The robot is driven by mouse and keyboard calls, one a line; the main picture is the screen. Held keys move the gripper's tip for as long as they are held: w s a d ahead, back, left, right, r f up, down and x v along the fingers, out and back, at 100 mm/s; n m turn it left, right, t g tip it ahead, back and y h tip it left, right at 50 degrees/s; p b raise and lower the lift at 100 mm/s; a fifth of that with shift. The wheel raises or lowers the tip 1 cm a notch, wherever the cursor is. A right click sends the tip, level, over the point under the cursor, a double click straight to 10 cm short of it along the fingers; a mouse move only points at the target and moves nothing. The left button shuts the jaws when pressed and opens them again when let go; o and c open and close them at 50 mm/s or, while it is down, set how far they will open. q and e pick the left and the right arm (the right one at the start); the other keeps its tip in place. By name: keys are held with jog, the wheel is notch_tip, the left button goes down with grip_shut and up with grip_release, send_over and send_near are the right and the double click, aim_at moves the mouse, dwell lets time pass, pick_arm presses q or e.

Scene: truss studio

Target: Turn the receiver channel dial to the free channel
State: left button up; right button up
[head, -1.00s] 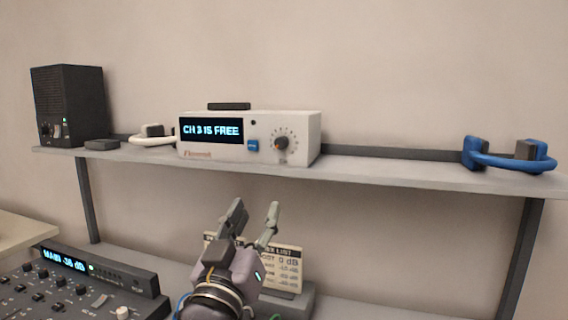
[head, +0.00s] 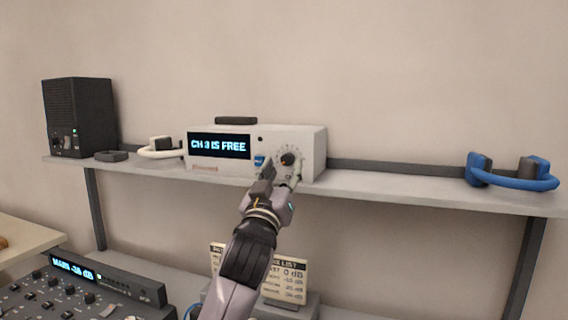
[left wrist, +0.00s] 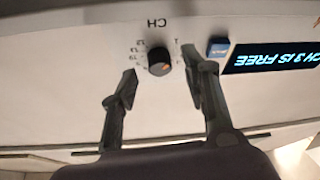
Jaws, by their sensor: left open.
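The white receiver (head: 310,145) stands on the shelf, its display (head: 219,146) reading "CH 3 IS FREE". My left gripper (head: 281,173) is open in front of the receiver. In the left wrist view its fingers (left wrist: 160,88) are on either side of the dial's line, apart from it and empty. My right gripper is not in view.
The shelf (head: 400,195) also holds a black speaker (head: 78,117), white headphones (head: 162,148) and blue headphones (head: 512,173). A mixer (head: 85,290) and a printed list card (head: 288,278) are below.

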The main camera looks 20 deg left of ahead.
pick_arm(q)
jog(key=shift+w+r, duration=0.25)
jog(key=shift+w, duration=0.35)
jog(key=shift+c, duration=0.5)
grip_shut()
